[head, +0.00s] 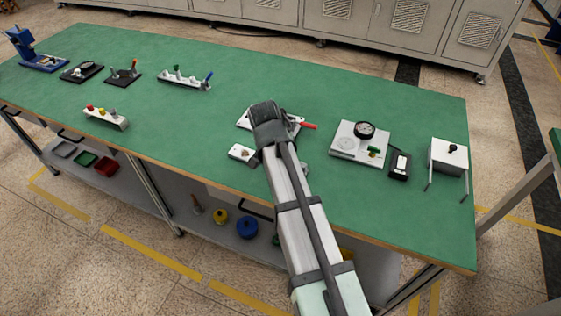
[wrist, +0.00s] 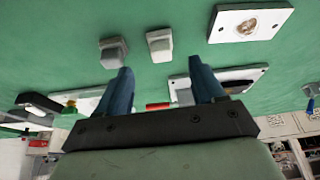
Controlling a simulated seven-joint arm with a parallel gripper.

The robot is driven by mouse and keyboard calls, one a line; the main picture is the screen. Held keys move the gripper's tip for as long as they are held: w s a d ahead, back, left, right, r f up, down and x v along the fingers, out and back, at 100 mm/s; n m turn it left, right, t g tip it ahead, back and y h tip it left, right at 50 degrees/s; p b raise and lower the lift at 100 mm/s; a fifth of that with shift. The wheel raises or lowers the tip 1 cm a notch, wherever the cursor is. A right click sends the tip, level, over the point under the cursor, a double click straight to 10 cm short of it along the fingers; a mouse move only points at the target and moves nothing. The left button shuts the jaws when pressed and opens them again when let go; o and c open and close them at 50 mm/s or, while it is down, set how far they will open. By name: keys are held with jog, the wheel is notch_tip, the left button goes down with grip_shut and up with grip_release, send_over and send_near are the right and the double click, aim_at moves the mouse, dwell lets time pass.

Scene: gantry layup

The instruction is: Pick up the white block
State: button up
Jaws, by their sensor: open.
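The white block (wrist: 159,44) stands on the green table top in the wrist view, ahead of my gripper (wrist: 161,69). A similar grey block (wrist: 113,52) stands just left of it, with a small gap between them. My gripper is open, with its two blue fingers apart and nothing between them. In the picture the white block lies beyond the fingertips, roughly centred between them, and looks apart from them. In the head view my arm covers the fingers, and I cannot make out the white block there.
A white plate with a round inset (wrist: 250,22) lies right of the white block. A board with a red-handled tool (head: 308,125) is close by. A plate with a black dial (head: 365,130) and a white box-like stand (head: 448,157) are further right.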

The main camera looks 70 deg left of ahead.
jog(key=shift+x, duration=3.2)
jog(key=shift+s, duration=0.1)
jog(key=c, duration=1.1)
jog(key=shift+r, duration=0.1)
notch_tip(320, 180, up, 10)
jog(key=shift+f, duration=0.1)
